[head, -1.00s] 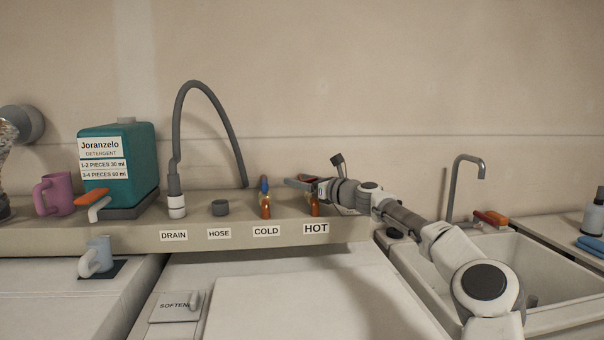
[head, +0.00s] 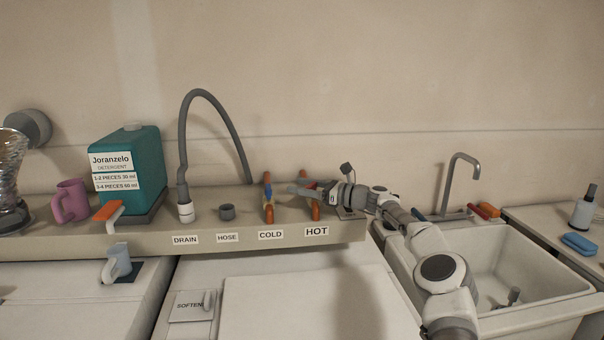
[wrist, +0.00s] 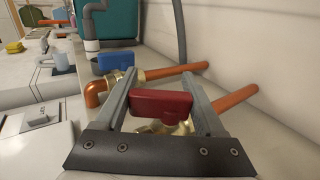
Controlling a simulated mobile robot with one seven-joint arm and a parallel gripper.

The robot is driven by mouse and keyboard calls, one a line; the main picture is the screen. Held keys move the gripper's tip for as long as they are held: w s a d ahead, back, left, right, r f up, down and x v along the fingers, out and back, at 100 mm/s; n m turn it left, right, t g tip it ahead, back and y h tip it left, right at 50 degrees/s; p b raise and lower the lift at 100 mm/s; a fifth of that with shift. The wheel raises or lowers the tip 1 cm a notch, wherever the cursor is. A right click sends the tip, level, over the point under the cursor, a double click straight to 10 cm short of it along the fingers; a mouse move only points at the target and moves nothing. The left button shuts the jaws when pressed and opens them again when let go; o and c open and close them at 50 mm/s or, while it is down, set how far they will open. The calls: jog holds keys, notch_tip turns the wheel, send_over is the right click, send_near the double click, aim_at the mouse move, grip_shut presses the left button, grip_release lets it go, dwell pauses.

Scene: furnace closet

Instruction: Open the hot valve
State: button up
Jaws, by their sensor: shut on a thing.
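The hot valve is a copper pipe (head: 316,211) standing behind the HOT label (head: 317,231), with a red handle that shows clearly in the wrist view (wrist: 162,103). My gripper (head: 305,188) reaches it from the right. In the wrist view the two grey fingers of my gripper (wrist: 156,78) lie on either side of the red handle and are shut on it. In the head view the gripper hides most of the handle. The cold valve, with a blue handle (head: 268,190), stands just to the left; its handle also shows in the wrist view (wrist: 114,63).
A teal detergent jug (head: 150,165) and a pink mug (head: 70,200) stand at left. A sink (head: 560,288) with a grey faucet (head: 450,180) is at right, under my arm.

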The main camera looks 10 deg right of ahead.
jog(key=shift+s+f+n+g+y+p, duration=0.15)
jog(key=shift+n+g+y+p, duration=0.3)
jog(key=shift+p, duration=0.75)
jog(key=shift+a, duration=0.1)
jog(key=o, duration=1.3)
jog(key=shift+o, duration=0.2)
jog(key=v, duration=1.7)
jog(key=shift+d+r+b, duration=0.25)
jog(key=shift+b, duration=0.2)
jog(key=shift+s, duration=0.1)
